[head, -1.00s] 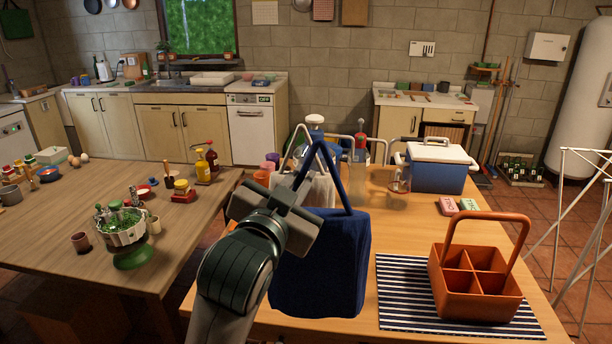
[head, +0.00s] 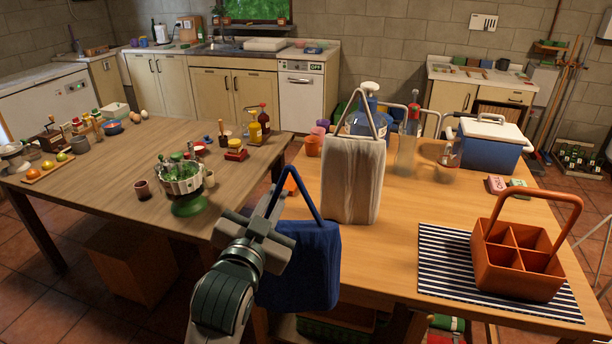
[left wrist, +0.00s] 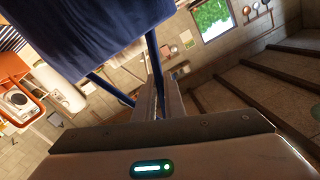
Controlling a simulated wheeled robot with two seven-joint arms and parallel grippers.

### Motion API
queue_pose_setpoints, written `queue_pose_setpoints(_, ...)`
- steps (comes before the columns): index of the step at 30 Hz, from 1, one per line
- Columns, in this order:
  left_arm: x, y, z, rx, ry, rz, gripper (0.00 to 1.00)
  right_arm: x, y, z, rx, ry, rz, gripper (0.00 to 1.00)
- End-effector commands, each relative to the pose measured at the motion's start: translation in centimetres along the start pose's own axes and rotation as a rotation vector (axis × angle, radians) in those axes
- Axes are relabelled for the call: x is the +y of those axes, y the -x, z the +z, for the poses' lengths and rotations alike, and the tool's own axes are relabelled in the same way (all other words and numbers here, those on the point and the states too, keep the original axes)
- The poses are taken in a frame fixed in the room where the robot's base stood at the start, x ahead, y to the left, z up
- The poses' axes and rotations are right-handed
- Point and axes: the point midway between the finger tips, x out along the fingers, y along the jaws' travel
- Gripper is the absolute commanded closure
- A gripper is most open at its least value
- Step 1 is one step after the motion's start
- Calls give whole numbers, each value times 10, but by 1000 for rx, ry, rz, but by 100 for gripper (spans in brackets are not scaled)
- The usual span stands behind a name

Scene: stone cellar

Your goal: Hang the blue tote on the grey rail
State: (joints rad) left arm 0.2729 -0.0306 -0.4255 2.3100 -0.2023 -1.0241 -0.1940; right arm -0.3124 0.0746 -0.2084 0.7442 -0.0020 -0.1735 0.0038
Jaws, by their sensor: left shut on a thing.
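The blue tote (head: 302,270) hangs by its strap from my left gripper (head: 272,226), in front of the left end of the light wooden table. The gripper is shut on the strap; the arm hides part of the bag. In the left wrist view, the tote (left wrist: 85,35) fills the upper left and its dark strap runs down to the fingers (left wrist: 160,102). Thin grey metal bars (head: 403,107) stand on the table behind a pale tote; I cannot tell whether they are the grey rail. My right gripper is not in view.
The pale tote (head: 353,180) stands upright on the table (head: 388,262). An orange caddy (head: 518,262) sits on a striped mat (head: 445,270). A blue cooler (head: 490,150) stands behind. The darker left table (head: 115,205) holds a salad bowl (head: 182,183) and bottles.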

Motion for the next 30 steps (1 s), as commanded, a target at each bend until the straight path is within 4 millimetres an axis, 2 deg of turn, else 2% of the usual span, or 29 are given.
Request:
queue_pose_setpoints(1, -8, 8, 19, -15, 0, -23, 100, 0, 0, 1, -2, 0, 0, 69)
queue_pose_setpoints(6, -34, 36, 68, -46, -1, -96, 100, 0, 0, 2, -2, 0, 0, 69)
queue_pose_setpoints(12, -61, 72, 115, -75, -4, -170, 100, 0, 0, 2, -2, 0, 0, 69)
queue_pose_setpoints(15, -70, 88, 130, -83, -7, -196, 100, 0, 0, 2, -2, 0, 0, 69)
queue_pose_setpoints(21, -80, 105, 145, -92, -14, -223, 100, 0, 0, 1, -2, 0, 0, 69)
queue_pose_setpoints(30, -82, 108, 147, -92, -15, -228, 100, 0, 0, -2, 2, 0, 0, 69)
